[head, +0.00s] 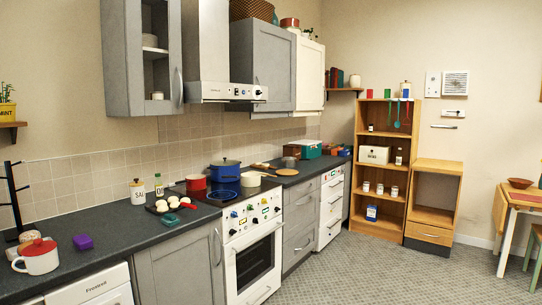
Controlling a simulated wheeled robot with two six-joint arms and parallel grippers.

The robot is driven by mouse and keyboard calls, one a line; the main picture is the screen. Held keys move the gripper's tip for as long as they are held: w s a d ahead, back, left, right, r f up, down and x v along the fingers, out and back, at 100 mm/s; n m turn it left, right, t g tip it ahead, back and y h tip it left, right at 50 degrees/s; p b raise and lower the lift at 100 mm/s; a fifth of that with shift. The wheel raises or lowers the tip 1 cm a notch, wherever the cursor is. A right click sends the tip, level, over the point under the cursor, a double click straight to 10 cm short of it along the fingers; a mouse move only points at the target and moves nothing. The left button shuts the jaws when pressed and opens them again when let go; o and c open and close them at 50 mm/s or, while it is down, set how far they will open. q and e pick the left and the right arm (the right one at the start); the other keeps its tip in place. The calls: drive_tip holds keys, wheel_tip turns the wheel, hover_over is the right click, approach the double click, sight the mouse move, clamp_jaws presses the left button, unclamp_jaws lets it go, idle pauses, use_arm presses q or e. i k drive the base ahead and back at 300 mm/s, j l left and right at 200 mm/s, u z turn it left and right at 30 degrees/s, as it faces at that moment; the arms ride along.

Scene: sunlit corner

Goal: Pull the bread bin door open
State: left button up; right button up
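A white box with dark lettering, which looks like the bread bin (375,155), sits on a middle shelf of the wooden shelf unit (358,172) at the back right. The lettering is too small to read surely. Its front faces into the room and looks shut. Neither of my grippers is in view, so nothing of mine is seen touching the bin.
A bottle (399,156) stands just right of the bin, with small jars (380,188) on the shelf below. A low wooden cabinet (432,205) adjoins on the right. A counter with a cooker (254,255) runs along the left. The grey floor (385,270) before the shelves is clear.

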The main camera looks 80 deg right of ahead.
sight(367, 155)
drive_tip(key=z, duration=3.7)
drive_tip(key=i, duration=6.55)
drive_tip(key=i+z, duration=0.1)
drive_tip(key=i, duration=0.35)
drive_tip(key=i+j, duration=0.15)
drive_tip(key=i, duration=0.35)
drive_tip(key=i+j+z, duration=0.15)
drive_tip(key=i, duration=0.3)
